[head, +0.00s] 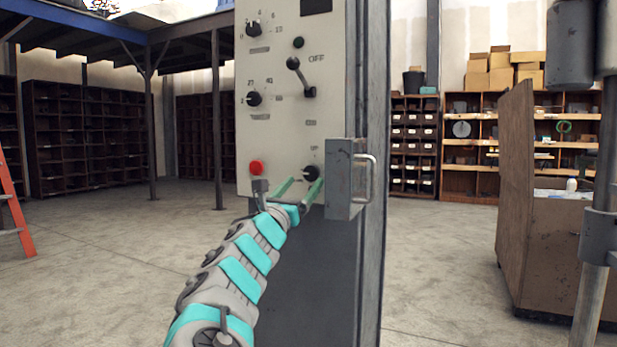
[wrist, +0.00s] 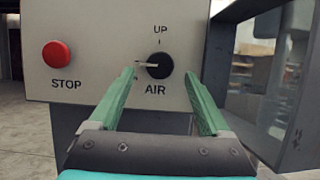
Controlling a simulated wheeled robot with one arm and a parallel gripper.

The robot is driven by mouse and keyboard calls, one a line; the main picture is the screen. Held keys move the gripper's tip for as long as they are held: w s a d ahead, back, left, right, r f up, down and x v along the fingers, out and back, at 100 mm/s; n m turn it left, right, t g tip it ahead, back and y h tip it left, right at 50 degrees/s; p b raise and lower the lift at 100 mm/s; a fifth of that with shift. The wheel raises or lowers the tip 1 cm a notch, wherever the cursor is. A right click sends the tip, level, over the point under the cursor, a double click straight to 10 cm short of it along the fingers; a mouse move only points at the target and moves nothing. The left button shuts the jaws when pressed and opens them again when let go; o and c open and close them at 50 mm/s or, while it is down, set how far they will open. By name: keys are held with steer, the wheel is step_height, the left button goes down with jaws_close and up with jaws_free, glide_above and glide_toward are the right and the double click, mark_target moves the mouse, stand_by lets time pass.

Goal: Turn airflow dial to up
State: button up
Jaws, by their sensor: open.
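The airflow dial (wrist: 159,65) is a round black knob on the pale control panel (wrist: 100,20), with "UP" printed above it and "AIR" below. Its light pointer line points left, not at the mark under "UP". In the head view the dial (head: 311,173) sits at the panel's lower right. My gripper (wrist: 163,73) is open, its two green fingers to the left and right of the dial. I cannot tell whether they touch it. In the head view my gripper (head: 303,182) is just in front of the lower panel.
A red STOP button (wrist: 57,54) is left of the dial. A grey box with a handle (head: 350,180) sticks out at the panel's right edge. Two more dials and a lever (head: 300,78) sit higher up. Open floor lies left; a brown wooden cabinet (head: 545,240) stands right.

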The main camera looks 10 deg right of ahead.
mark_target(310, 175)
steer(key=x, duration=0.2)
steer(key=shift+w+d, duration=0.2)
steer(key=shift+w, duration=0.05)
steer(key=shift+x, duration=0.75)
steer(key=shift+r, duration=0.15)
jaws_close()
